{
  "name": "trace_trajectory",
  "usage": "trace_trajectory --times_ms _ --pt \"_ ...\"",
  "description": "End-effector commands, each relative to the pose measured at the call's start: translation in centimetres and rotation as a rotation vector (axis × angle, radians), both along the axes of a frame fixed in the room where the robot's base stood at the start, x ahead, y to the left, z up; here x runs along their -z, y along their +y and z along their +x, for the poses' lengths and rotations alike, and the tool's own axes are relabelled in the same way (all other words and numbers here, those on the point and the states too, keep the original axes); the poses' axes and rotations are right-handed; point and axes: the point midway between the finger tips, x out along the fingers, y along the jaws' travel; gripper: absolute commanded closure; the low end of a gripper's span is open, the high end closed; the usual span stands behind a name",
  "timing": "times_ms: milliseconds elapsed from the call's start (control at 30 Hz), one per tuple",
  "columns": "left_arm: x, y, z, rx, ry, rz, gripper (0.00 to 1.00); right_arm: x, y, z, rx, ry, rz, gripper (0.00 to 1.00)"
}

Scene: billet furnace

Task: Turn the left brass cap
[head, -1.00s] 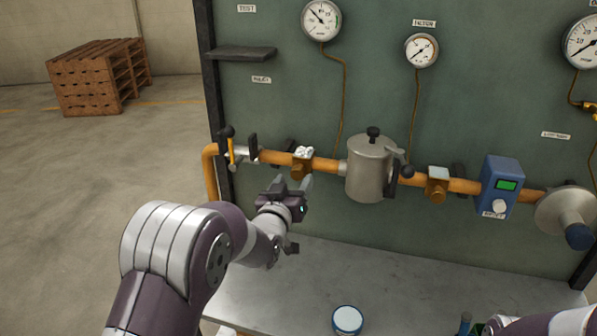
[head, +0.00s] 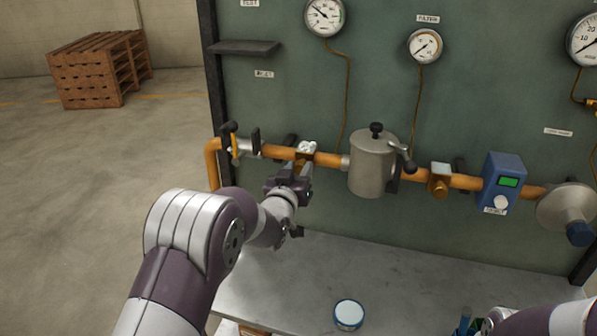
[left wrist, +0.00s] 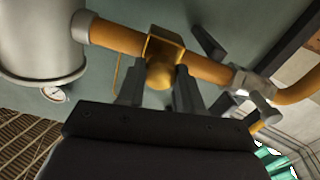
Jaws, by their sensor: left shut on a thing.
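The left brass cap (left wrist: 160,73) is a rounded brass knob on a square brass fitting (left wrist: 164,45) in the orange pipe, seen in the left wrist view. My left gripper (left wrist: 158,88) has one finger on each side of it and is shut on it. In the head view my left gripper (head: 294,172) reaches up to the left brass fitting (head: 304,158), between the yellow-handled valve and the grey filter pot, and hides the cap. A second brass cap (head: 438,190) sits farther right on the pipe. My right arm shows at the bottom right; its gripper does not show.
The grey filter pot (head: 372,165) stands close to the right of my left gripper. The yellow-handled valve (head: 234,143) is to the left. A blue box (head: 502,183) and a round silver part (head: 563,210) are farther right. A white-topped tin (head: 348,314) stands on the grey bench (head: 290,285).

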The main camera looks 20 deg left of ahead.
Motion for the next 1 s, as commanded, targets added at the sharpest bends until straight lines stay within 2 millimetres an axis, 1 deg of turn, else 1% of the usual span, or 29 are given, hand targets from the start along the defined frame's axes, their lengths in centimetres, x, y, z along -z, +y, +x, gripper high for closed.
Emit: trace_trajectory --times_ms 267,1000 --pt "0.5 0.0 0.0 0.0 -0.006 0.134 0.95 2.2 0.0 0.0 0.0 0.0 0.0 0.52" --pt "0.7 -0.2 0.0 0.0 -0.029 0.814 0.95 10.5 0.0 0.0 0.0 0.0 0.0 0.52"
